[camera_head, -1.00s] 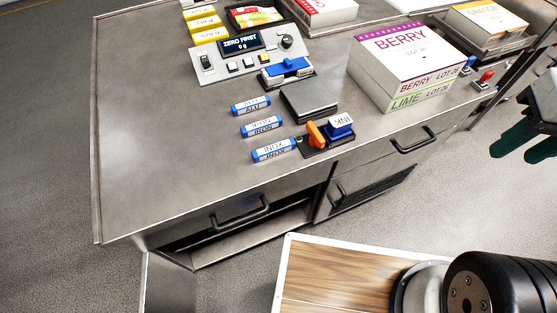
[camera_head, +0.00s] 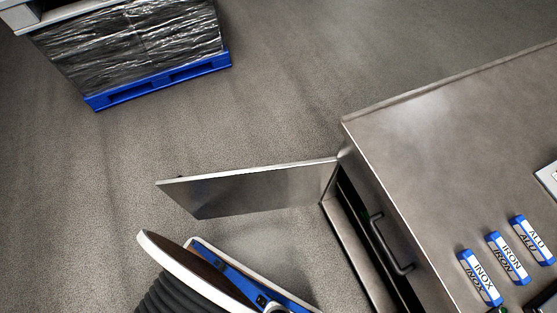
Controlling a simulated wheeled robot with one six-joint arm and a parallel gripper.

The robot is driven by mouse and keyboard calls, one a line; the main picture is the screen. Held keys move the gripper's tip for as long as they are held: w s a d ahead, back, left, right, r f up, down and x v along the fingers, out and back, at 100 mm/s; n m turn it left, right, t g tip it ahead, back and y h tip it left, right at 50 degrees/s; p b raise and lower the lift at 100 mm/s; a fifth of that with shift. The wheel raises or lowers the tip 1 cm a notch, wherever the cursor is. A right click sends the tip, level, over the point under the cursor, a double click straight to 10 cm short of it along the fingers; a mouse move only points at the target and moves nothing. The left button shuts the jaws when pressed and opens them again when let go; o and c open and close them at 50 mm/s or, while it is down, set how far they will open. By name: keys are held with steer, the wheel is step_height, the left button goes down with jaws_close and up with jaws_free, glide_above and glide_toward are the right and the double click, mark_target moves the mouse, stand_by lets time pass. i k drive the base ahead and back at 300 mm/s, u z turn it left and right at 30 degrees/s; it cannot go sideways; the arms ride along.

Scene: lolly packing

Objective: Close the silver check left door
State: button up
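The silver check cabinet (camera_head: 440,130) stands at the right, with its grey metal top cut off by the picture's edge. Its left door (camera_head: 265,188) is wide open. The cabinet opening (camera_head: 352,235) shows as a dark gap below the top. A black bar handle (camera_head: 391,245) is on the front just under the top. My gripper is not in view.
Blue-and-white bars marked INOX (camera_head: 480,277), IRON (camera_head: 508,258) and ALU (camera_head: 533,240) lie on the cabinet top. A blue pallet (camera_head: 160,82) with a black-wrapped load stands at the upper left. Parts of my body fill the lower left, near the door. Grey floor between is clear.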

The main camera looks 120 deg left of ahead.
mark_target(256, 190)
steer(key=z, duration=0.05)
steer(key=k, duration=3)
steer(key=u, duration=1.2)
